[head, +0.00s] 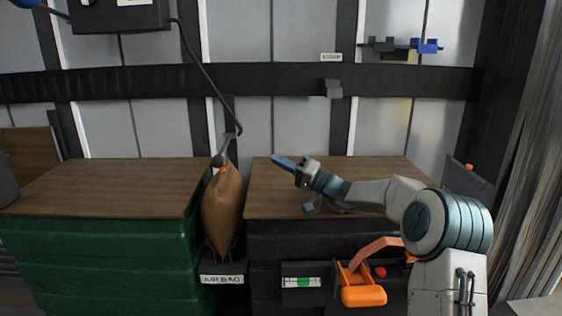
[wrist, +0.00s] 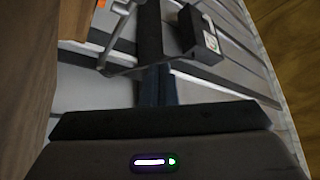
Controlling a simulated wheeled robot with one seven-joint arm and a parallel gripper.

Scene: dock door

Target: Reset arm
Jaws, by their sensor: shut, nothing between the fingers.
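My gripper (head: 284,161) is in the head view above the wooden top of the right stack, pointing left. Its blue fingers are shut together with nothing between them. They also show in the wrist view (wrist: 157,88), above the gripper's dark body with its small lit indicator. My arm reaches in from the right, bent low over the stack. The brown air bag (head: 223,213) hangs upright in the gap between the two stacks, left of the gripper and apart from it. A nozzle with an orange piece (head: 222,170) sits at its top.
A green stack (head: 100,250) stands left and a black stack (head: 275,235) right, both wood-topped. A dark box (head: 118,14) feeds a hose (head: 205,75) down to the bag. An orange handle (head: 363,294) is at front right. A small shelf (head: 400,46) holds blue bins. Space above the stacks is clear.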

